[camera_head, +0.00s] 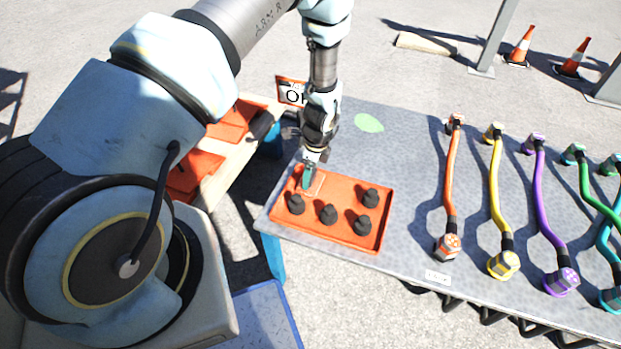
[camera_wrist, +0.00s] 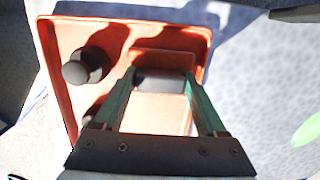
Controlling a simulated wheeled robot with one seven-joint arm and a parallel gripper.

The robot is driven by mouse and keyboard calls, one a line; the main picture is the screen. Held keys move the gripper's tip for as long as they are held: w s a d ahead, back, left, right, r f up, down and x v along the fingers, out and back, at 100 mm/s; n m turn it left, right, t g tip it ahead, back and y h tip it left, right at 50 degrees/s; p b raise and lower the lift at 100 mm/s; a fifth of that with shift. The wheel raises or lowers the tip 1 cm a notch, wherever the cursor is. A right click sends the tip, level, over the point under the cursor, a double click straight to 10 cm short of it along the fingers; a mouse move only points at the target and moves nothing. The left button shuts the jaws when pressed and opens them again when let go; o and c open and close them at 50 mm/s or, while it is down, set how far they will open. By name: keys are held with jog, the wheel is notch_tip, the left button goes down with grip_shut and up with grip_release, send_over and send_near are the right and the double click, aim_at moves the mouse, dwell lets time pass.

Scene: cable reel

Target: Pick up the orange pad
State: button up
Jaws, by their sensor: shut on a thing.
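In the head view my gripper (camera_head: 308,180) points down at that corner of the tray (camera_head: 300,222); the pad is small and partly hidden there. I cannot tell whether the pad touches the tray.
Several black knobs (camera_head: 329,214) stand in the tray close to my gripper. The grey table (camera_head: 400,160) has a pale green spot (camera_head: 369,122) and coloured cables, such as the orange one (camera_head: 450,185), on the right. A sign (camera_head: 292,92) and orange pieces (camera_head: 235,120) are at the left.

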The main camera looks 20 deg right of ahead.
jog(key=shift+r, duration=0.1)
notch_tip(320, 180, up, 10)
jog(key=shift+f+b, duration=0.1)
jog(key=shift+b, duration=0.2)
dwell(0.3)
